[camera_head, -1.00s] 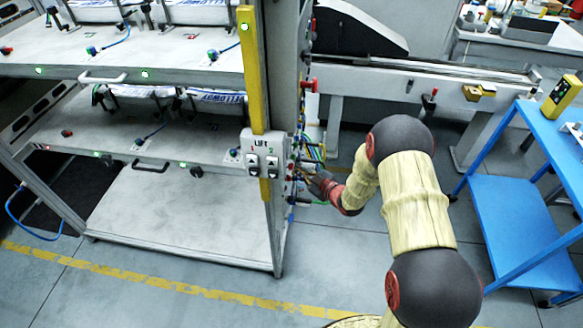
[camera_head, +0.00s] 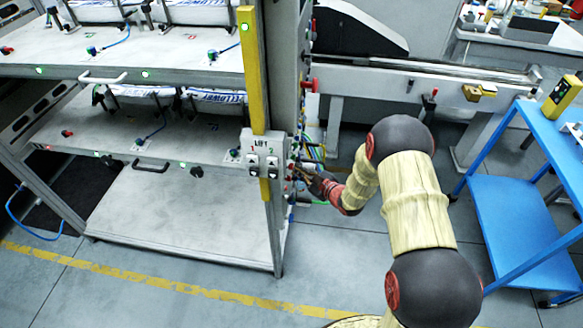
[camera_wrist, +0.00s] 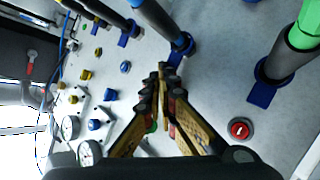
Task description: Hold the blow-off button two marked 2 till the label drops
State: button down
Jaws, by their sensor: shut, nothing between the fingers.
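My gripper (camera_head: 302,174) is at the right side of the label magazine, its fingertips close to the side panel. In the wrist view the gripper (camera_wrist: 163,76) has its fingers together, empty, pointing at the pale panel (camera_wrist: 210,85). I cannot tell whether the tips touch a button; they hide what lies straight ahead. Blue buttons (camera_wrist: 125,67) and yellow ones (camera_wrist: 86,74) sit left of the fingers, and a red button (camera_wrist: 240,129) sits to the right. No mark 2 is readable on these buttons. A white sheet-like patch (camera_head: 312,107) shows beside the magazine post, above my gripper.
Thick hoses in blue (camera_wrist: 160,25) and green (camera_wrist: 303,35) sleeves stand out from the panel near the fingers. Gauges (camera_wrist: 70,127) are at lower left. A blue cart (camera_head: 515,215) stands to the right. The floor between the magazine and cart is partly clear.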

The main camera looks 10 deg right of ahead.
jog(key=shift+s, duration=0.1)
jog(key=shift+s+d+f, duration=0.15)
jog(key=shift+d, duration=0.7)
jog(key=shift+s+d, duration=0.25)
jog(key=shift+d, duration=0.55)
jog(key=shift+s+d, duration=0.3)
jog(key=shift+d, duration=0.45)
jog(key=shift+s+d, duration=0.25)
jog(key=shift+d, duration=0.55)
